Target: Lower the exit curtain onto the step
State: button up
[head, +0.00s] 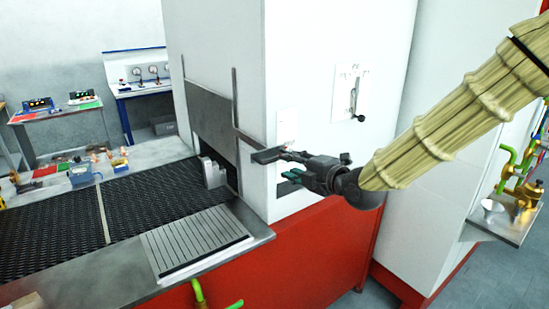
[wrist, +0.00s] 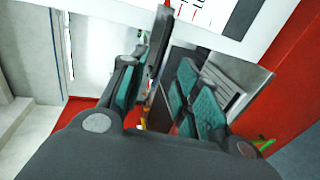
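The exit curtain (head: 208,115) is a grey metal plate between two upright rails on the white housing, raised above the belt opening. A pale stepped block (head: 213,172) stands on the belt under it; a dark gap seems to show between them. A dark bar (head: 248,141) runs from the curtain side around the corner toward my gripper. My gripper (head: 270,166) is open beside the corner, near the bar's end. In the wrist view, its teal-padded fingers (wrist: 165,92) are apart, with a dark upright bar (wrist: 160,45) near the left finger. I cannot tell whether they touch.
The dark mesh belt (head: 140,205) and a slotted metal plate (head: 195,242) lie in front of the opening. A panel with a small lever (head: 356,100) is on the housing above my gripper. A shelf with brass fittings (head: 505,218) stands at right.

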aim_at(276, 160)
jog(key=shift+p+x, duration=1.55)
jog(key=shift+x, duration=2.75)
jog(key=shift+f, duration=0.1)
grip_shut()
